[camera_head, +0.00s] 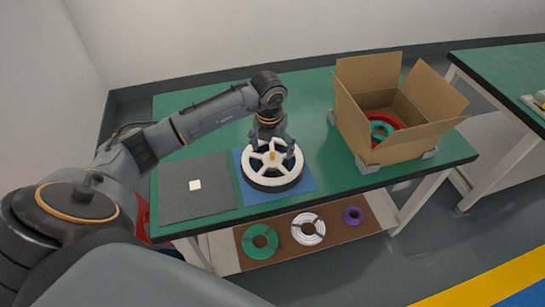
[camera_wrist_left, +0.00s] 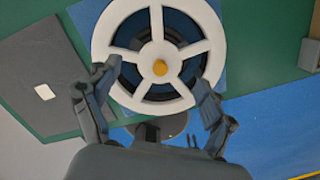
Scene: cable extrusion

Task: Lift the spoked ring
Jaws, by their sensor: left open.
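The white spoked ring (camera_head: 273,171) lies on the blue mat (camera_head: 306,184) on the green table, with a dark part beneath it and an orange-yellow knob at its hub. In the left wrist view the spoked ring (camera_wrist_left: 172,58) fills the top middle, with dark gaps between its spokes. My left gripper (camera_head: 273,146) is over the ring's far side in the head view. In the left wrist view its two fingers (camera_wrist_left: 155,85) are spread apart over the near part of the ring, with nothing between them but the view of the ring. Whether the fingers touch it I cannot tell. My right gripper does not show.
A dark grey mat (camera_head: 215,198) with a small white square (camera_head: 195,185) lies left of the blue mat. An open cardboard box (camera_head: 407,153) with red and green coils stands at the right. Green (camera_head: 260,241), white (camera_head: 308,229) and purple (camera_head: 353,215) coils lie on the lower shelf.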

